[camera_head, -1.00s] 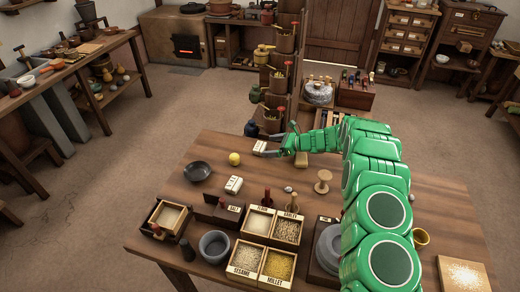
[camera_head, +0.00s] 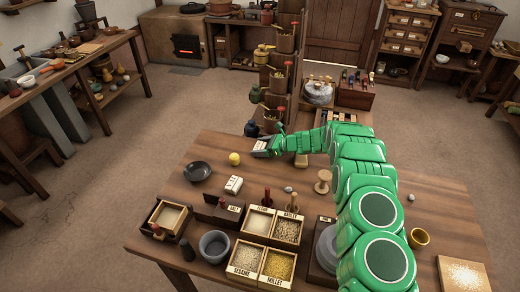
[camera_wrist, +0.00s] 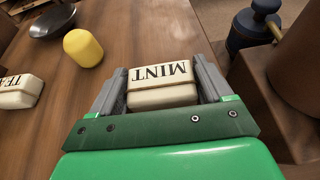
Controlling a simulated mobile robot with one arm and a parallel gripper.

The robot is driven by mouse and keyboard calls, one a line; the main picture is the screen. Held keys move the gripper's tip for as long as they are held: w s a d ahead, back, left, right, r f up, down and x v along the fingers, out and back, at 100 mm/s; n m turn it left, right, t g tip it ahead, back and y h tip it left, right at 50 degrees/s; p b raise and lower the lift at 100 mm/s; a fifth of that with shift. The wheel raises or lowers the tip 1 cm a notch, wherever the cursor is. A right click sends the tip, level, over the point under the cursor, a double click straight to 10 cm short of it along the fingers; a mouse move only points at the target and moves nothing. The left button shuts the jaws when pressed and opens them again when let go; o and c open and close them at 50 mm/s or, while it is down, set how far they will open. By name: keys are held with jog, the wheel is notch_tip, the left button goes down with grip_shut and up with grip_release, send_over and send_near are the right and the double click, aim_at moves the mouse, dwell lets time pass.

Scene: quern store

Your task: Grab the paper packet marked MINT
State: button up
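The cream paper packet marked MINT (camera_wrist: 162,86) lies between the two grey fingers of my gripper (camera_wrist: 161,84) in the wrist view. Its lettering appears upside down there. The fingers are along both sides of the packet, very near it; I cannot tell whether they press on it. In the head view my gripper (camera_head: 267,146) is around the packet (camera_head: 261,145) at the table's far edge, and the fingers partly hide it.
Another pale packet (camera_head: 233,185), its lettering starting TEA in the wrist view (camera_wrist: 18,91), lies nearer on the table. A shelf post with jars (camera_head: 275,85) stands just beyond the table.

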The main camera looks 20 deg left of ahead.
aim_at(260, 146)
jog(key=c, duration=0.3)
jog(key=shift+r, duration=0.1)
jog(key=shift+r, duration=0.6)
notch_tip(260, 146, up, 2)
jog(key=shift+s+r, duration=0.1)
jog(key=s+d+r, duration=0.2)
jog(key=s+r, duration=0.1)
jog(key=s, duration=0.1)
jog(key=s+d+r, duration=0.2)
jog(key=s+r, duration=0.1)
jog(key=s, duration=0.1)
jog(key=s+d+r, duration=0.2)
jog(key=s+r, duration=0.1)
jog(key=s, duration=0.1)
jog(key=shift+s+d+r, duration=0.1)
jog(key=shift+s+r, duration=0.1)
jog(key=shift+r, duration=0.05)
